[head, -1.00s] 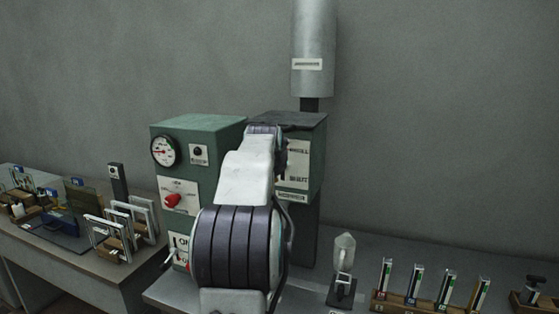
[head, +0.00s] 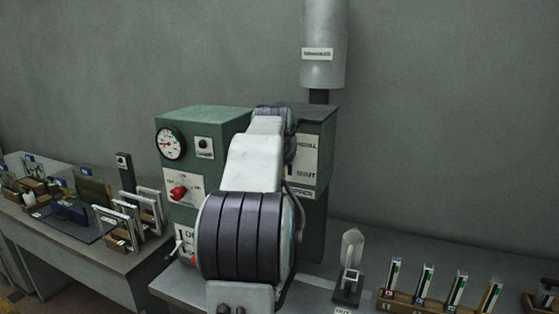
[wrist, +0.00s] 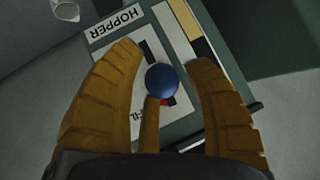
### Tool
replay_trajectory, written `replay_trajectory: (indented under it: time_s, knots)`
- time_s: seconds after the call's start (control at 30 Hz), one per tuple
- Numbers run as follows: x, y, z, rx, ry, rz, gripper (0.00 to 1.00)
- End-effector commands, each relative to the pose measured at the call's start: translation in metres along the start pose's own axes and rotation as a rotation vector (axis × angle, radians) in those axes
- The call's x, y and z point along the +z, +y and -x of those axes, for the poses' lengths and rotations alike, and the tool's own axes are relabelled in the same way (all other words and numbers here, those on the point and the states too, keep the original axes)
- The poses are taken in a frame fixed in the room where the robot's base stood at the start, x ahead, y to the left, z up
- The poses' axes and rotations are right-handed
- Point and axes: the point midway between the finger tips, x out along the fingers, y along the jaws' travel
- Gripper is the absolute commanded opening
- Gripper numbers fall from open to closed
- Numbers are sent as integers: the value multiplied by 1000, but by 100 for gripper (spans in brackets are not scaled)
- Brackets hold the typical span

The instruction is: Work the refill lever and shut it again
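The refill lever shows in the wrist view as a round blue knob (wrist: 162,80) in front of a white plate (wrist: 172,45). The plate has a part-hidden word ending in "LL" and a "HOPPER" label (wrist: 113,20). My gripper (wrist: 168,58) has its brown fingers spread on both sides of the knob, with visible gaps to it. A brown strip stands below the knob, between the fingers. In the head view the lever and my gripper are hidden behind my arm. The green hopper unit (head: 316,150) there carries a plate reading "REFILL" above and "SHUT" below, partly covered.
Left of the hopper stands a green cabinet (head: 200,118) with a gauge (head: 170,143) and a red knob (head: 179,192). A grey pipe (head: 323,40) rises above. A clear sample stand (head: 349,270) and a wooden rack (head: 400,300) of strips sit right. Framed panels (head: 130,220) stand left.

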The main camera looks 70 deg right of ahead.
Motion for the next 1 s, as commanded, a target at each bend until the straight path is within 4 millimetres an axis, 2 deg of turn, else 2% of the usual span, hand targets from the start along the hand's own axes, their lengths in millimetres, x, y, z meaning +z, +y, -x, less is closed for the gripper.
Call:
replay_trajectory:
  time_s: [0.3,0.47,1.0]
  knots:
    - [0,0,0,-1,-1,1,54]
    - [0,-1,10,-1,1,1,54]
    - [0,0,94,-1,2,0,54]
